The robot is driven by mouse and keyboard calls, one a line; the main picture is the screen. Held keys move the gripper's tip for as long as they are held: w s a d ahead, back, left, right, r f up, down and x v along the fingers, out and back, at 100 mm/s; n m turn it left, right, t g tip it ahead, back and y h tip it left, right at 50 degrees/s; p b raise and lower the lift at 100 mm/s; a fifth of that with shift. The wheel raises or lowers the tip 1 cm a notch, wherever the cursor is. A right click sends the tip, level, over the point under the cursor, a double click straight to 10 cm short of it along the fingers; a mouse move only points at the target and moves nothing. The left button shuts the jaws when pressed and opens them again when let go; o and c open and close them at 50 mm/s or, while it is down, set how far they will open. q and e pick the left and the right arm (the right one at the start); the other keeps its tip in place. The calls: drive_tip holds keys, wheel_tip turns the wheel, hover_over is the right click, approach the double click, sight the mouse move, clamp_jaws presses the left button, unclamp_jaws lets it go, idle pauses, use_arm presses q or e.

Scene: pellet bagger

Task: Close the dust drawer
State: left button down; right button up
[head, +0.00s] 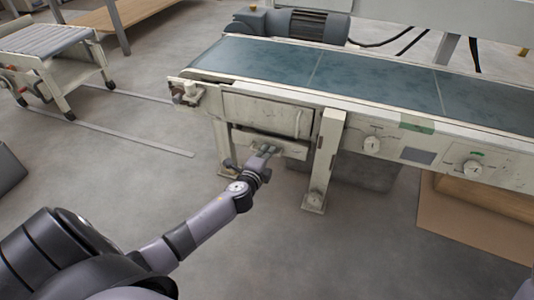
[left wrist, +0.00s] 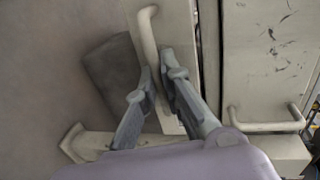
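The dust drawer (head: 290,149) is a pale, worn box front low under the conveyor's left end, below a larger hinged-looking panel. In the left wrist view its front (left wrist: 178,28) carries a pale bar handle (left wrist: 146,38). My left gripper (head: 267,151) is at the drawer front in the head view. In the left wrist view its two fingers (left wrist: 160,70) are close together, with the lower part of the handle between their tips. The fingers hide the handle's end. How far the drawer stands out is hard to tell. My right gripper is not in view.
The conveyor frame's leg (head: 324,155) stands just right of the drawer. The panel above (head: 262,112) has its own handle (left wrist: 265,125). Control knobs (head: 372,144) sit on the conveyor's side. A roller cart (head: 45,50) stands at the far left. Floor before the drawer is clear.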

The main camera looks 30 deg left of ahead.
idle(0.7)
use_arm(q)
drive_tip(key=w, duration=0.2)
drive_tip(key=shift+w+a+r, duration=0.1)
drive_tip(key=shift+w+a, duration=0.3)
drive_tip(key=c, duration=2)
unclamp_jaws()
drive_tip(key=shift+w, duration=0.1)
drive_tip(key=v, duration=1.2)
